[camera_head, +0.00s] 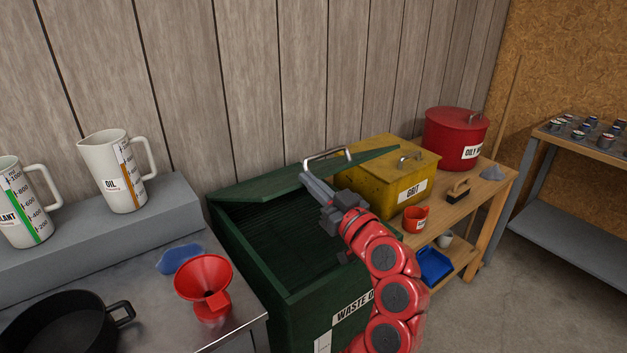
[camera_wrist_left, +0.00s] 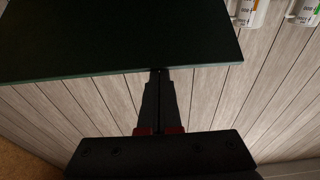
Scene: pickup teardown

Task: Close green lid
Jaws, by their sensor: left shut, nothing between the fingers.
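The green lid (camera_head: 262,188) of the dark green waste oil bin (camera_head: 255,262) is partly open, tilted above the bin's opening. A metal handle (camera_head: 328,155) stands on the lid. My left gripper (camera_head: 307,180) is shut and empty, just by the lid near its handle; its fingers hide part of the lid. In the left wrist view the lid (camera_wrist_left: 115,38) fills the upper left as a dark panel, and the shut fingertips (camera_wrist_left: 159,72) are at its lower edge. I cannot tell whether they touch it. My right gripper is not in view.
A red funnel (camera_head: 205,280), black pan (camera_head: 65,325) and white jugs (camera_head: 118,175) are on the left. A plank wall stands behind.

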